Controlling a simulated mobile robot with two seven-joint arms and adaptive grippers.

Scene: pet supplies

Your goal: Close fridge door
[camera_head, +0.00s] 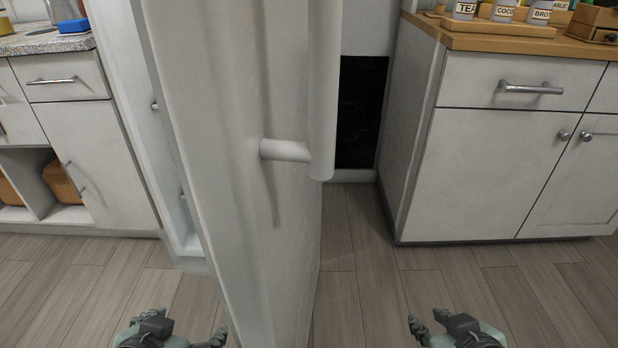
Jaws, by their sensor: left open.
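The white fridge door (230,150) stands open and swung out toward me, seen nearly edge-on in the middle of the head view. Its thick white bar handle (322,90) is on the right face, with a round mount joining it to the door. A strip of the white fridge body (125,90) shows left of the door; most of the fridge is hidden. My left gripper (178,332) is open and empty at the bottom edge, left of the door's lower part. My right gripper (427,322) is low on the right, apart from the door; its jaw opening is unclear.
A white cabinet with a wooden top (480,40) stands at right, bearing labelled jars (503,11). A white counter unit (90,150) stands at left, with a blue item (73,26) on top. Wood floor (360,270) is clear between the door and the right cabinet.

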